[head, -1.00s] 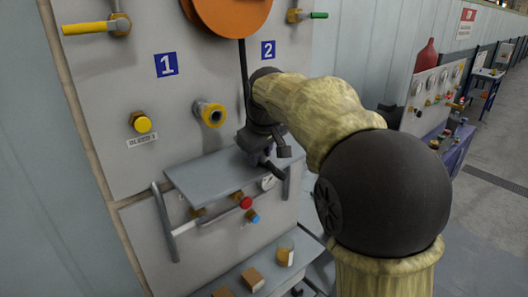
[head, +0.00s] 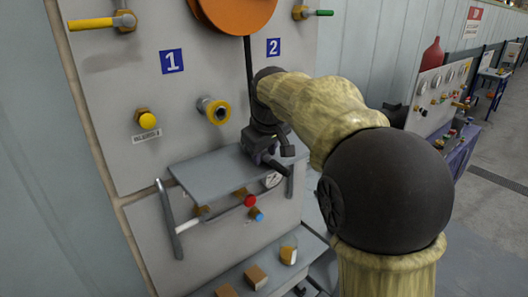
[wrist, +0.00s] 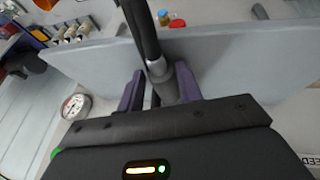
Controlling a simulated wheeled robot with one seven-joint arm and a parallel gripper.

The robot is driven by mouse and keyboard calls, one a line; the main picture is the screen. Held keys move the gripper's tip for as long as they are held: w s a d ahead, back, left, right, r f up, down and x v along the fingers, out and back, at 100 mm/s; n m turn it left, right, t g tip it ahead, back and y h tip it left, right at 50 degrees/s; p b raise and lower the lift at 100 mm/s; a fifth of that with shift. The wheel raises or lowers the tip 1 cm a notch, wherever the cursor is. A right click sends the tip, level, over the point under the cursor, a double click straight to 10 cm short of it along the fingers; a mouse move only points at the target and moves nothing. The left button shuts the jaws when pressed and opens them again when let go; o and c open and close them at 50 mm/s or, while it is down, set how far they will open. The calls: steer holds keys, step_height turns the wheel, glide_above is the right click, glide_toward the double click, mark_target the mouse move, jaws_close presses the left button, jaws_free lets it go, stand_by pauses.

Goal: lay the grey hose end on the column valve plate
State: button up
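The grey hose end (wrist: 161,72) shows in the wrist view as a metal fitting on a black hose, between the two purple fingers of my gripper (wrist: 158,92). My gripper is shut on it. In the head view my gripper (head: 268,155) is over the right part of the grey valve plate (head: 212,172), which juts out from the column. The plate also spans the wrist view (wrist: 245,62), beyond the fingers. The hose end's lower tip is hidden, so I cannot tell whether it touches the plate.
The black hose (head: 247,62) hangs from an orange reel (head: 232,12). Below the plate are a gauge (head: 272,180), a red knob (head: 250,201), a blue knob (head: 256,215) and a grey handrail (head: 168,220). A yellow-ringed port (head: 216,111) is above. The plate's left part is bare.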

steer(key=shift+o, duration=1.2)
steer(key=shift+f, duration=0.1)
steer(key=shift+s, duration=0.1)
steer(key=b+v, duration=0.1)
steer(key=v, duration=1.6)
steer(key=shift+r+b, duration=0.35)
steer(key=shift+b, duration=0.05)
steer(key=shift+d+f, duration=0.1)
steer(key=shift+f, duration=0.05)
